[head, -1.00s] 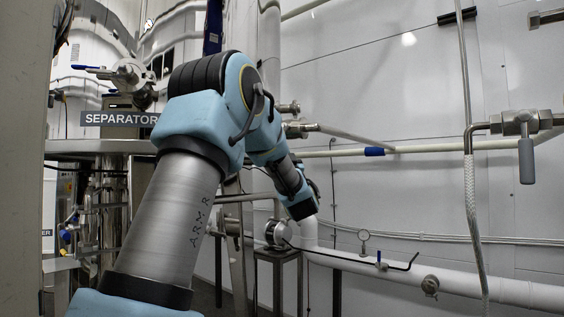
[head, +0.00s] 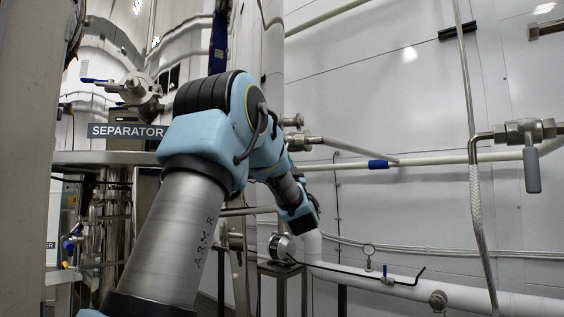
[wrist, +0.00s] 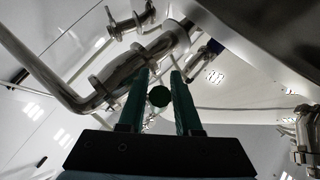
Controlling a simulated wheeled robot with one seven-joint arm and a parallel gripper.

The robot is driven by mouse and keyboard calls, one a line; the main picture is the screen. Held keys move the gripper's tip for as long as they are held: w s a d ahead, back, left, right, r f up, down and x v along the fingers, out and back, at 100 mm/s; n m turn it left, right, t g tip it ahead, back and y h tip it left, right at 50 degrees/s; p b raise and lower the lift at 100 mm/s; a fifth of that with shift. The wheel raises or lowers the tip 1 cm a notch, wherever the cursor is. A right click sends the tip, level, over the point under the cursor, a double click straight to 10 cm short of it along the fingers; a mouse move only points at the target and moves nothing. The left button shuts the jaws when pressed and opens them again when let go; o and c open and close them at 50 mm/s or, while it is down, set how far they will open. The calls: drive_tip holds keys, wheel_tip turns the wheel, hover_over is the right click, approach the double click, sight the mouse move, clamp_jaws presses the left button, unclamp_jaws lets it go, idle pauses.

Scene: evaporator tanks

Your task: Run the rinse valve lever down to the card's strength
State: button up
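My gripper (wrist: 159,76) shows in the wrist view with two dark green fingers, apart. A dark round green thing (wrist: 159,96) shows in the gap between them; I cannot tell whether it is a lever knob or touches the fingers. Steel pipework (wrist: 128,75) with clamped joints lies beyond the fingertips. In the head view my arm reaches away to the middle, and its fingers are not clear. I cannot tell which lever is the rinse valve's. A valve with a grey hanging handle (head: 532,170) is at the right. No strength card can be made out.
A separator tank with a SEPARATOR sign (head: 127,131) stands at the left, with a blue-handled valve (head: 96,80) above it. A white pipe (head: 465,296) with small fittings runs along the lower right. A braided hose (head: 478,215) hangs in front of the wall.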

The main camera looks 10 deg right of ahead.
drive_tip(key=b+v, duration=0.2)
drive_tip(key=v, duration=0.8)
drive_tip(key=shift+s+f+b, duration=0.25)
drive_tip(key=shift+f+b, duration=0.05)
drive_tip(key=shift+b, duration=0.05)
drive_tip(key=w+a+f+m+g+h, duration=0.2)
drive_tip(key=f+m+g+h, duration=0.15)
drive_tip(key=f, duration=0.45)
drive_tip(key=w+a+f+m+g+h, duration=0.1)
drive_tip(key=w+f+m+g+h, duration=0.1)
drive_tip(key=f+g+h, duration=0.45)
drive_tip(key=s+a+f+g+y, duration=0.1)
drive_tip(key=s+a+f+g, duration=0.1)
drive_tip(key=s+a+f, duration=0.3)
drive_tip(key=s+f+n+g+y, duration=0.1)
drive_tip(key=s+f+g+y, duration=0.15)
drive_tip(key=f, duration=0.55)
drive_tip(key=s+a+f+g+y, duration=0.1)
drive_tip(key=s+a+f+g, duration=0.25)
drive_tip(key=f, duration=0.25)
drive_tip(key=s+a+f+n+g+y, duration=0.1)
drive_tip(key=s+a+f+g, duration=0.25)
drive_tip(key=s, duration=0.55)
drive_tip(key=s+a+f+n+g, duration=0.1)
drive_tip(key=s+a+f+g, duration=0.25)
drive_tip(key=s, duration=0.55)
wheel_tip(320, 180, up, 17)
drive_tip(key=w+p, duration=0.1)
drive_tip(key=p, duration=1.6)
